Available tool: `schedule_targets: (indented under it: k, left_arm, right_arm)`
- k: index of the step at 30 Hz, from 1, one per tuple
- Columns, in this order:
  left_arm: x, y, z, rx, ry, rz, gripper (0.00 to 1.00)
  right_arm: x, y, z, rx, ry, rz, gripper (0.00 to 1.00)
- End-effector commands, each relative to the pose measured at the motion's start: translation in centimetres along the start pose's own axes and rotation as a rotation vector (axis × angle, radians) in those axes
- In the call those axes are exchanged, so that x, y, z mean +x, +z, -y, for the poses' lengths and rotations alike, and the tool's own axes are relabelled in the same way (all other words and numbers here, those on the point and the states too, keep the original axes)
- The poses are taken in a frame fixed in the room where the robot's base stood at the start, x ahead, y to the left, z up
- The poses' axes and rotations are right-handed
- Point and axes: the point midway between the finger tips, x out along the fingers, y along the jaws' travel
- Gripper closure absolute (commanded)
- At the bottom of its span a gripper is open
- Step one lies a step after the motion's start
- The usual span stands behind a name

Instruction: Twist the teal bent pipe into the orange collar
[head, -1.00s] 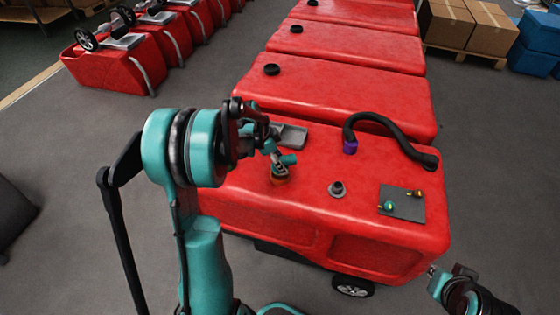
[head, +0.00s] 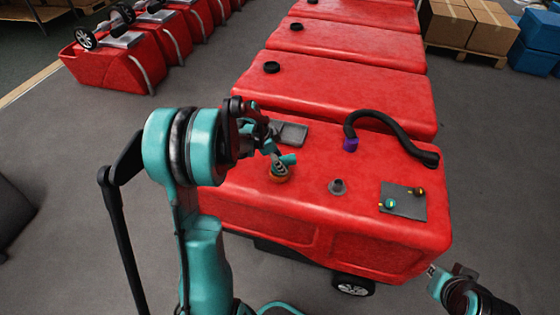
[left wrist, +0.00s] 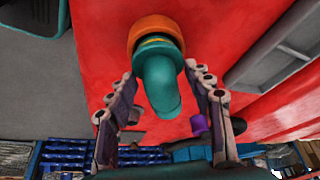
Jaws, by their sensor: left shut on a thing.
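The teal bent pipe (head: 288,160) is at the orange collar (head: 279,179) on the near red tank. In the left wrist view the pipe (left wrist: 160,78) lines up with the orange collar (left wrist: 155,30), with a thin yellowish band between them. I cannot tell how deep its end sits. My left gripper (head: 272,149) is shut on the pipe; its fingers (left wrist: 166,100) lie either side of the pipe in the left wrist view. The gripper partly hides the pipe in the head view. My right gripper (head: 432,271) is off the tank's right front corner, its jaws unclear.
On the near tank (head: 320,220) are a grey tray (head: 291,134), a grey fitting (head: 338,187), a black hose (head: 385,119) with a purple end (head: 350,145), and a grey plate (head: 405,207) with small brass fittings. More red tanks stand behind.

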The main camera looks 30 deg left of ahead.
Motion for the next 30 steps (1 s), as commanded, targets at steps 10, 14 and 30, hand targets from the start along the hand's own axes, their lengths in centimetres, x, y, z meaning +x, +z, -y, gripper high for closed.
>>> schedule_targets:
  k: [10,14,30]
  left_arm:
    - [0.01,0.0,0.0,0.0,0.0,0.0,0.79]
    - [0.22,0.08,0.0,0.0,0.0,0.0,0.79]
    - [0.47,0.18,0.0,0.0,0.0,0.0,0.79]
  right_arm:
    - [0.0,0.0,0.0,0.0,0.0,0.0,1.0]
    - [0.17,0.12,0.0,0.0,0.0,0.0,1.0]
    - [0.35,0.25,0.0,0.0,0.0,0.0,1.0]
